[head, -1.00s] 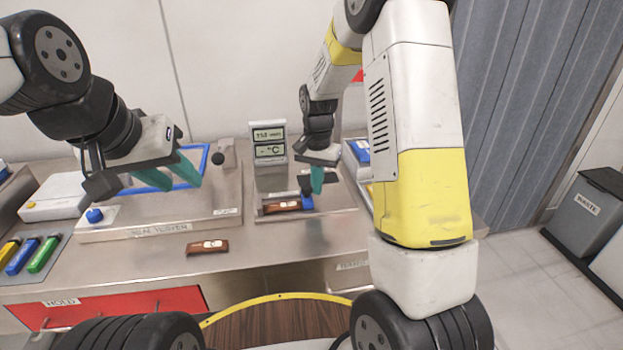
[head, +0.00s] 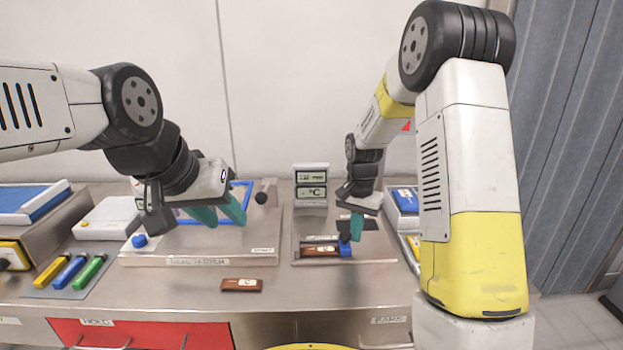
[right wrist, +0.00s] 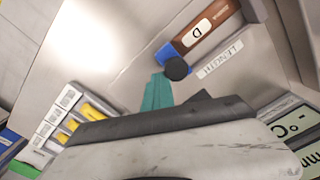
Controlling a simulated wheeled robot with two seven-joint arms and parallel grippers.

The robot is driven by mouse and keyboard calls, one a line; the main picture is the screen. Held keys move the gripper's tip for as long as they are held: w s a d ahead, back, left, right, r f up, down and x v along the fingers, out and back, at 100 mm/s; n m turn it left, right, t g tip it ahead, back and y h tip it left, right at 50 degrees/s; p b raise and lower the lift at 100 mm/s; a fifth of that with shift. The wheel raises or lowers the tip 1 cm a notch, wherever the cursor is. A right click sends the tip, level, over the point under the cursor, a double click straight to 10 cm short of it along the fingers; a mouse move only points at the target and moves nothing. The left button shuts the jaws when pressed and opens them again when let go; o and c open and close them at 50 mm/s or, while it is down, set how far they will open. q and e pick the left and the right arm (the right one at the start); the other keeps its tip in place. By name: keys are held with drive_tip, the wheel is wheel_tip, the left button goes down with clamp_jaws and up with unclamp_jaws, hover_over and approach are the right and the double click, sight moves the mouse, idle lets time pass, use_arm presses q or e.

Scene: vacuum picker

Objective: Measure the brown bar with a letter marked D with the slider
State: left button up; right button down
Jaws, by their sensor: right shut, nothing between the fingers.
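The brown bar marked D (right wrist: 210,24) lies on the measuring station (head: 370,255); it shows in the head view (head: 316,252). The blue slider (right wrist: 172,54) with its black knob (right wrist: 177,69) is at the bar's end; the slider also shows in the head view (head: 347,249). My right gripper (head: 356,228) is shut and empty, its teal fingertips beside the knob; they show in the right wrist view (right wrist: 158,92). Whether they touch the knob, I cannot tell. My left gripper (head: 218,212) is open and empty above the flat plate station at left.
A brown bar (head: 241,286) lies on the bare front counter. A display (head: 311,185) with mm and °C readouts stands behind the measuring station. Yellow, blue and green sticks (head: 70,270) lie at left. Trays stand at right.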

drive_tip(key=shift+a, duration=0.1)
drive_tip(key=shift+d, duration=0.95)
wheel_tip(320, 180, up, 8)
idle(0.6)
drive_tip(key=shift+d, duration=0.1)
